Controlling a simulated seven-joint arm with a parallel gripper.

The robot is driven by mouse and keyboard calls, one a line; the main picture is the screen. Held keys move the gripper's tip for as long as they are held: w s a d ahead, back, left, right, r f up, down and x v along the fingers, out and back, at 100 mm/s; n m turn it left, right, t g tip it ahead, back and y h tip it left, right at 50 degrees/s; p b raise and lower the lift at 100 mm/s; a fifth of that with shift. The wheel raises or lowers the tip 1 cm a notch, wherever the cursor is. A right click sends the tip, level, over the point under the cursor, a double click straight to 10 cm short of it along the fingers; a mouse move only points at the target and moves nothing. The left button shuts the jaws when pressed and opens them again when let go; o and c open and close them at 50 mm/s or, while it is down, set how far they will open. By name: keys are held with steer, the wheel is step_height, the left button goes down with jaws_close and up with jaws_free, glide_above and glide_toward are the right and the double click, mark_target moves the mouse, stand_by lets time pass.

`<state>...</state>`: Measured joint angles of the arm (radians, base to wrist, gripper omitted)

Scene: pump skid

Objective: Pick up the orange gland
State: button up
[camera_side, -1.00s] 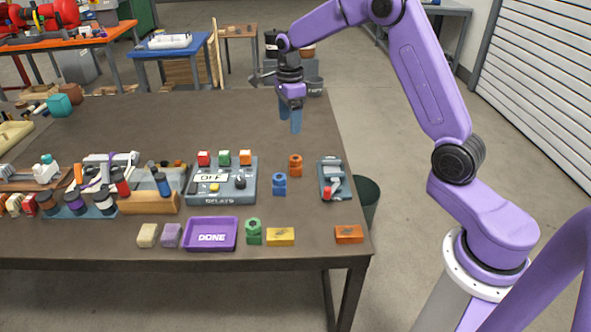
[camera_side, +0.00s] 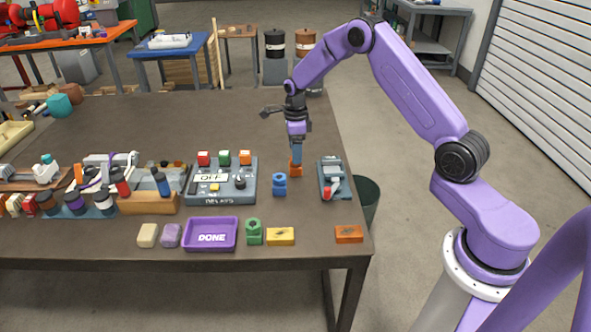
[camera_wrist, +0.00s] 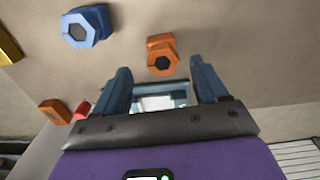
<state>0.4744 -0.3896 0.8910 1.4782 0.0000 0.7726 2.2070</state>
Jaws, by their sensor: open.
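The orange gland (camera_side: 295,170) stands on the table to the right of the blue gland (camera_side: 279,184). In the wrist view the orange gland (camera_wrist: 161,57) shows its hexagonal top with a dark hole, between and just beyond my two blue fingers. My gripper (camera_side: 296,160) points down right above the orange gland in the side view, and its fingertips overlap the gland's top there. In the wrist view my gripper (camera_wrist: 158,80) is open, with a visible gap between the fingers and the gland. I cannot tell the exact height left between fingertips and gland.
The blue gland also shows in the wrist view (camera_wrist: 80,30). A grey unit with a red part (camera_side: 333,180) stands close on the right. The relay box (camera_side: 222,187) is to the left. A green gland (camera_side: 253,232) and a purple tray (camera_side: 211,234) lie nearer the front edge.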

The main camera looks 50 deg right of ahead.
mark_target(296, 169)
steer(key=shift+w+d+f, duration=0.1)
steer(key=shift+f, duration=2.85)
steer(key=c, duration=1)
